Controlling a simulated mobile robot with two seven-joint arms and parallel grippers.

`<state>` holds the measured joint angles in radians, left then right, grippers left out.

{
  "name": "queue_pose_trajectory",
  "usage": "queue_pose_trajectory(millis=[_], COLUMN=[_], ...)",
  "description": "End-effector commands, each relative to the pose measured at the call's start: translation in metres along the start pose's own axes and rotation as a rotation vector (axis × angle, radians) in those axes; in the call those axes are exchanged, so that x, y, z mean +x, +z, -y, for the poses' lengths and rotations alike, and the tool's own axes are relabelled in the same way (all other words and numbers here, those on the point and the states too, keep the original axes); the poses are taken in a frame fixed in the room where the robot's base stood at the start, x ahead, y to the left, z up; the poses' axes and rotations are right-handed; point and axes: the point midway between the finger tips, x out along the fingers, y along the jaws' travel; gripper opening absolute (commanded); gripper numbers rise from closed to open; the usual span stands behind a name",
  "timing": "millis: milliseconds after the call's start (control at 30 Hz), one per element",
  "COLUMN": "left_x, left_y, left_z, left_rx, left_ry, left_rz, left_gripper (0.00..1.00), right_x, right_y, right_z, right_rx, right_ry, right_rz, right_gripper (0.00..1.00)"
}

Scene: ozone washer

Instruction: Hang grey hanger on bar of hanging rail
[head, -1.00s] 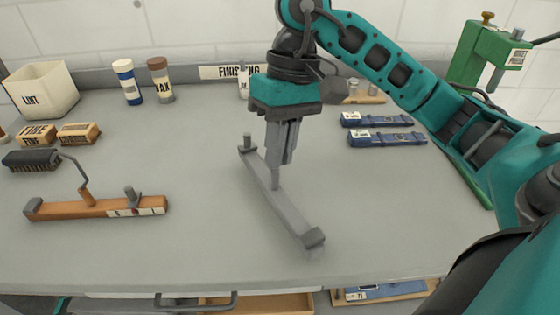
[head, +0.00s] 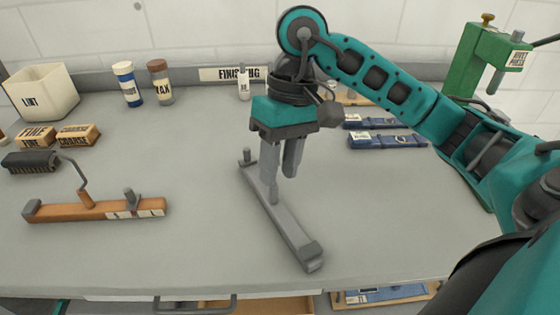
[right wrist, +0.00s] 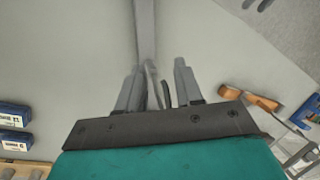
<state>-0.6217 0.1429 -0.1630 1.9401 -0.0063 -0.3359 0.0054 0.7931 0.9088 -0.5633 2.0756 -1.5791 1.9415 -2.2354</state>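The grey hanger (head: 285,226) lies on the worktable, slanting from upper left to lower right, with a small peg or clip at each end. It also shows in the right wrist view (right wrist: 145,28). My right gripper (head: 280,178) points down just above the hanger's middle. Its two fingers are apart. In the right wrist view my gripper (right wrist: 157,82) has the thin grey hook between its spread fingers, with gaps at the sides. The hook is mostly hidden in the head view. I do not see the hanging rail. My left gripper is not in view.
An orange hanger (head: 70,210) with a grey hook lies at left. A brush roller (head: 30,162), labelled blocks (head: 77,135), a lint bin (head: 42,92) and bottles (head: 160,82) stand behind. Blue packs (head: 387,140) and a green press (head: 478,65) are at right. The front centre table is clear.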

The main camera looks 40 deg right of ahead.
Motion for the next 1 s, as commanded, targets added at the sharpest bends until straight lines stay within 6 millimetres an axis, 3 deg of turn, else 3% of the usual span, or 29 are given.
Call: queue_pose_trajectory(millis=[267,700,1000], left_x=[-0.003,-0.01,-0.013], left_y=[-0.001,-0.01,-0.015], left_z=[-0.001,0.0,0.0], left_rx=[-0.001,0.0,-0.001], left_ry=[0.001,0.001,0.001], left_rz=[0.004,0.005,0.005], left_gripper=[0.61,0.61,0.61], right_x=[-0.012,-0.097,-0.121], right_y=[-0.001,0.0,0.0], right_z=[0.0,0.001,0.001], right_rx=[0.0,0.002,0.001], right_ry=[0.001,0.001,0.0], right_rz=[-0.004,-0.004,0.0], right_gripper=[0.36,0.36,0.36])
